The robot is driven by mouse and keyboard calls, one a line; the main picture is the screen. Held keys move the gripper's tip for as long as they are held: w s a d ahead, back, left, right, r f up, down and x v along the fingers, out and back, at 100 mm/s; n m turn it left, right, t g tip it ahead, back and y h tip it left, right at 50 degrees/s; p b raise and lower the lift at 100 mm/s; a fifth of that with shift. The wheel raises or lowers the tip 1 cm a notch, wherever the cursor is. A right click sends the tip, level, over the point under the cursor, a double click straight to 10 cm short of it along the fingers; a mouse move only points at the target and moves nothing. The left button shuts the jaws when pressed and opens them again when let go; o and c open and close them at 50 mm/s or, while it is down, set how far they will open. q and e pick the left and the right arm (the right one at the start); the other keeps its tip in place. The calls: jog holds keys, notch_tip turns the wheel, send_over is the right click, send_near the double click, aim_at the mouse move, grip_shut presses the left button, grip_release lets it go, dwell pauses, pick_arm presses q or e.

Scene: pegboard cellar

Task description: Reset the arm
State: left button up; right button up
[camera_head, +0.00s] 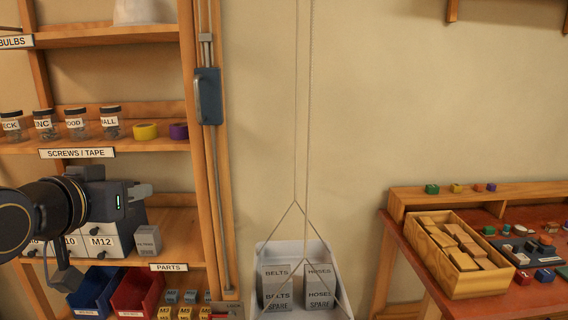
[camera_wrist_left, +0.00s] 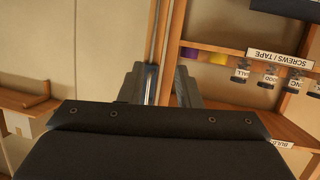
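My left gripper (camera_head: 142,191) reaches in from the left in the head view, in front of the shelf and just above a small grey box (camera_head: 148,240). In the left wrist view my left gripper (camera_wrist_left: 160,88) shows two grey fingers set apart with a gap between them. Nothing is held there; the post and a strip of blue show beyond the gap. A blue box (camera_head: 208,96) is fixed to the wooden post, up and right of the gripper and apart from it. My right gripper is not in view.
The wooden shelf (camera_head: 110,146) holds jars, tape rolls, drawers and blue and red bins (camera_head: 138,292). A white tray (camera_head: 335,262) with grey boxes hangs on cords in the middle. A red-topped bench (camera_head: 495,303) with a wooden block box (camera_head: 434,256) stands right. The wall between is bare.

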pick_arm(q)
jog(key=s+d+f+n+g, duration=0.1)
jog(key=s+f+g, duration=0.2)
jog(key=s+f, duration=0.3)
jog(key=s+d+f+g+h, duration=0.1)
jog(key=s+f, duration=0.6)
jog(key=f, duration=0.7)
jog(key=s+d+f+n+g, duration=0.1)
jog(key=s+f+g, duration=0.3)
jog(key=s+f, duration=0.3)
notch_tip(320, 180, down, 4)
jog(key=shift+s+d+r+n+g+h, duration=0.2)
jog(key=shift+d+n+g+h, duration=0.1)
jog(key=shift+d+h, duration=0.1)
